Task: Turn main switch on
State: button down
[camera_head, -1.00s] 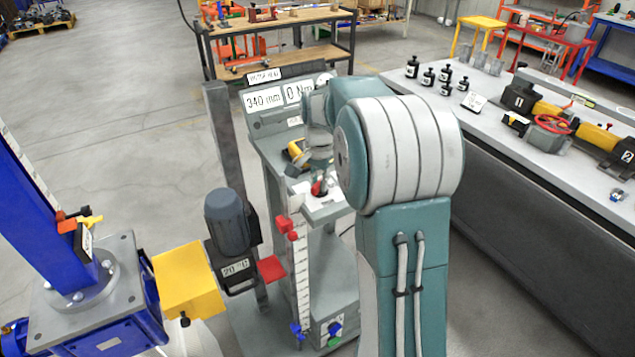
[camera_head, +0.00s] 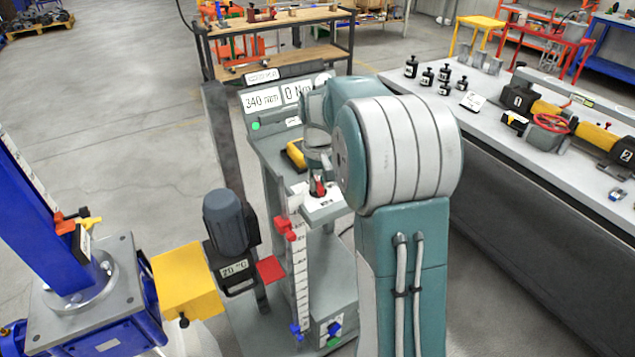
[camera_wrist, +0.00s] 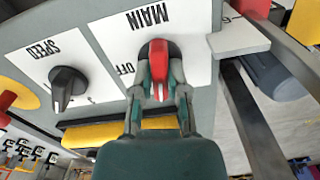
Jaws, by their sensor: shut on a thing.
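The main switch is a red knob (camera_wrist: 158,62) on a white plate marked MAIN, with an OFF label (camera_wrist: 123,68) beside it. My gripper (camera_wrist: 160,88) is shut on the red knob, a finger on each side. The knob's handle stands in line with the fingers. Any ON label is hidden. In the head view the red knob (camera_head: 317,187) sits below my gripper (camera_head: 318,172), on the test stand's front ledge. A green lamp (camera_head: 255,126) is lit on the stand's display panel.
A black SPEED knob (camera_wrist: 68,85) sits beside the main switch. A yellow part (camera_head: 296,154) lies behind my gripper. The display panel (camera_head: 270,75) reads 340 mm and 0 Nm. A grey bench (camera_head: 500,150) with black weights stands to the right.

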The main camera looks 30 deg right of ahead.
aim_at(317, 181)
jog(key=shift+w+r+n, duration=0.15)
jog(key=shift+n, duration=0.95)
jog(key=c, duration=0.6)
grip_release()
jog(key=shift+c, duration=0.2)
notch_tip(317, 181, up, 12)
